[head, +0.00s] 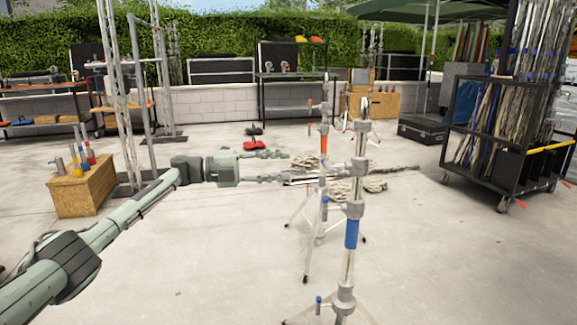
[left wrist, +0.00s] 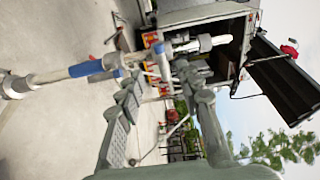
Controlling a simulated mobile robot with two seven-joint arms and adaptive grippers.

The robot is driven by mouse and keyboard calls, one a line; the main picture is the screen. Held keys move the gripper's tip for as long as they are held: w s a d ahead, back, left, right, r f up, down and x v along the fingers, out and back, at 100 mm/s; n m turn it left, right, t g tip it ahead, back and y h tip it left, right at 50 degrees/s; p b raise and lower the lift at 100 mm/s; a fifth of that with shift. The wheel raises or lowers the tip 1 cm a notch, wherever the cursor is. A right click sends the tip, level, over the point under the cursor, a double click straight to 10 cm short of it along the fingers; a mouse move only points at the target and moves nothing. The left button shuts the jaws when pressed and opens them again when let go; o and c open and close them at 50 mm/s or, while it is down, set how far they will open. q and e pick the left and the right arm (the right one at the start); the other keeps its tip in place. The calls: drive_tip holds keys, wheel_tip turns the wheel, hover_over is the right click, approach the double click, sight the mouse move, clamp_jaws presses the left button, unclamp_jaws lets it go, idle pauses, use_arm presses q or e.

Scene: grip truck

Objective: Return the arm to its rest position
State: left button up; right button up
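My left arm (head: 130,210) reaches in from the left of the head view, stretched forward over the concrete. Its green-grey left gripper (head: 284,167) is open, with one finger above the other and a gap between. In the left wrist view the two fingers of the left gripper (left wrist: 158,78) stand apart, and I see nothing held between them. A stand with an orange band (head: 323,140) and a nearer stand with a blue band (head: 351,234) are just right of the fingertips; I cannot tell whether they touch. My right gripper is not in view.
Coiled rope (head: 372,185) lies behind the stands. A wooden crate (head: 88,190) stands at left, beside a metal truss (head: 118,90). A wheeled rack of poles (head: 505,115) is at right, near a black case (head: 421,132). The concrete floor (head: 220,270) in front is mostly clear.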

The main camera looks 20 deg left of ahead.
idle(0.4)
use_arm(q)
drive_tip(key=w+d+f+n+t+y, duration=0.1)
drive_tip(key=d+f+n+t+y, duration=0.1)
drive_tip(key=d+f+n+t, duration=0.3)
drive_tip(key=w+d+f+n+t+y, duration=0.1)
drive_tip(key=f+n, duration=0.2)
drive_tip(key=f, duration=0.3)
drive_tip(key=s+a+f+n+y, duration=0.1)
drive_tip(key=s+f+n+y, duration=0.5)
drive_tip(key=f, duration=0.5)
drive_tip(key=s+a+f+n+y, duration=0.2)
drive_tip(key=s+f+n+y, duration=0.3)
drive_tip(key=f+n, duration=0.4)
drive_tip(key=s+f+n+g+y, duration=0.1)
drive_tip(key=s+f+g, duration=0.3)
drive_tip(key=s, duration=0.7)
drive_tip(key=s+f+n+g+y, duration=0.1)
drive_tip(key=s+f+g, duration=0.3)
drive_tip(key=s+f, duration=0.5)
drive_tip(key=s+a+f+n+g+y, duration=0.1)
drive_tip(key=s+f+n+g, duration=0.2)
drive_tip(key=s, duration=1.2)
wheel_tip(320, 180, down, 4)
drive_tip(key=shift+r+n+g, duration=0.2)
drive_tip(key=shift+n+g, duration=0.1)
drive_tip(key=shift+g, duration=0.1)
drive_tip(key=shift+o, duration=0.3)
drive_tip(key=shift+w, duration=0.1)
